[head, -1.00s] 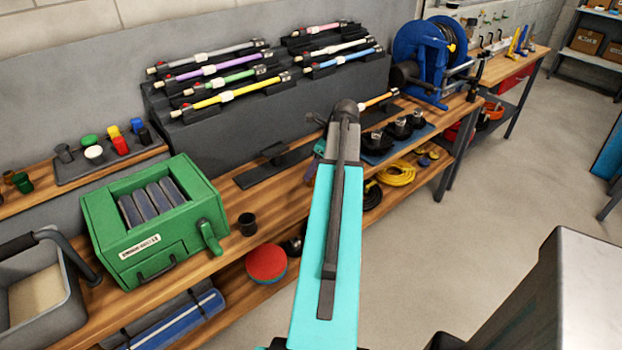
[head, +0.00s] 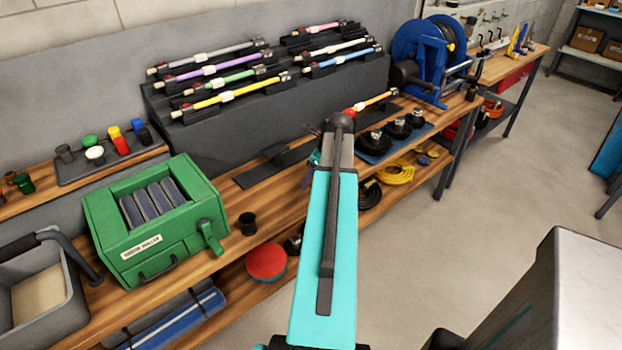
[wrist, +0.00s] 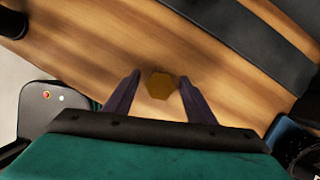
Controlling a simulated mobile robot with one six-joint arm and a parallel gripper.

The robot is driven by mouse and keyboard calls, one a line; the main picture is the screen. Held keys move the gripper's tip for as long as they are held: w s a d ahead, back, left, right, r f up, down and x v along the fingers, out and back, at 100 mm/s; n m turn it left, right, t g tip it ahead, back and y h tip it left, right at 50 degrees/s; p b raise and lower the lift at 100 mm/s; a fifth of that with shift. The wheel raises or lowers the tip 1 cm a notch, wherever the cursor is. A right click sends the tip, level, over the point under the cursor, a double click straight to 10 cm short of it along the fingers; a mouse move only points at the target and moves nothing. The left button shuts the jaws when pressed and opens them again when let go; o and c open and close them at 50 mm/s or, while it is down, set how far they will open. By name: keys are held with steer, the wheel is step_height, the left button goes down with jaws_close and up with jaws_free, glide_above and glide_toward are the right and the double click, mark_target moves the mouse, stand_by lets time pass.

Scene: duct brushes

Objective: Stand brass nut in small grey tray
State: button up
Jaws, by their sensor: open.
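The brass nut (wrist: 160,85) lies on the wooden bench in the wrist view, between the two dark fingers of my gripper (wrist: 160,97). The fingers are open, with a gap on each side of the nut. In the head view my arm hides the nut and most of my gripper (head: 310,172); only a bit shows left of the arm. A dark grey tray (head: 75,171) with several coloured caps stands on the left shelf; I cannot tell if it is the small grey tray.
A long dark bar (head: 262,168) lies on the bench near my gripper. A black cup (head: 247,224) and a green box (head: 150,220) stand to the left. A blue mat (head: 372,156) with black brush heads lies to the right. A large grey bin (head: 62,325) is at far left.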

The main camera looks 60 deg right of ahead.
steer(key=c, duration=1.3)
steer(key=shift+o, duration=0.2)
steer(key=shift+r, duration=0.1)
steer(key=shift+r+b, duration=0.45)
steer(key=shift+r, duration=0.85)
steer(key=s+a+r+b, duration=0.2)
steer(key=s+a, duration=0.7)
steer(key=s, duration=0.4)
steer(key=shift+a+b, duration=0.15)
steer(key=shift+b, duration=0.15)
steer(key=shift+r, duration=0.1)
